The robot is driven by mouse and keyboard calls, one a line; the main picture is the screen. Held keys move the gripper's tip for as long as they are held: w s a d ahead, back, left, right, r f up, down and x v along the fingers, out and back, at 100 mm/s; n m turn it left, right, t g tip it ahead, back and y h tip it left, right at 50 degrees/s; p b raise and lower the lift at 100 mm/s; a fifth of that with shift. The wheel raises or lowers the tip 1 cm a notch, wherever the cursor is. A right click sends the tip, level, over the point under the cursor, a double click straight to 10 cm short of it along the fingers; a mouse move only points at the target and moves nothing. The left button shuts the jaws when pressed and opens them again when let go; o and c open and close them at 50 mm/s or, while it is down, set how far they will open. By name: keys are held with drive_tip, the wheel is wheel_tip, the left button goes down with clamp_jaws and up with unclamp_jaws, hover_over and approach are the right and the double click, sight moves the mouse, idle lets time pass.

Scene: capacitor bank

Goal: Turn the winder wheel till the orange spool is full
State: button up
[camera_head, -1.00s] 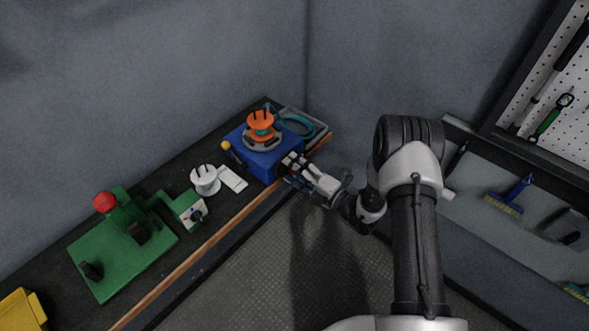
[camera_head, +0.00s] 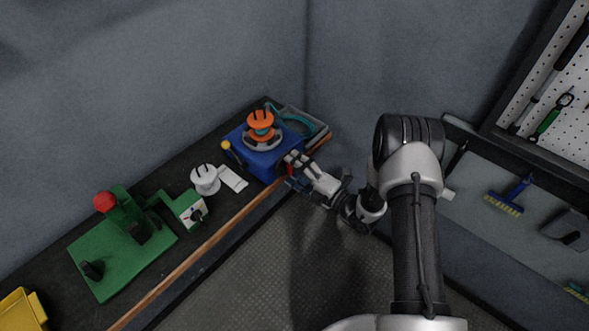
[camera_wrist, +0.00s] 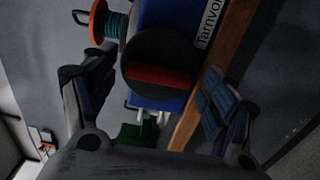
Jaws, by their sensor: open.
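The blue winder (camera_head: 264,158) stands near the far end of the bench. The orange spool (camera_head: 261,120) sits on top of it, with teal wire around its core; it also shows in the wrist view (camera_wrist: 98,22). How full it is I cannot tell. In the wrist view the winder wheel (camera_wrist: 158,62) is a dark disc with a red bar across it, on the winder's blue side. My gripper (camera_head: 292,168) is at that side of the winder. In the wrist view its open fingers (camera_wrist: 158,95) stand on either side of the wheel, apart from it.
A grey tray (camera_head: 318,134) with a teal coil lies behind the winder. A white spool (camera_head: 205,180), a white card (camera_head: 232,179) and a green press (camera_head: 125,245) stand to the left. A wooden strip (camera_head: 200,255) edges the bench. The floor beside it is clear.

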drive_tip(key=v, duration=1.2)
idle(1.3)
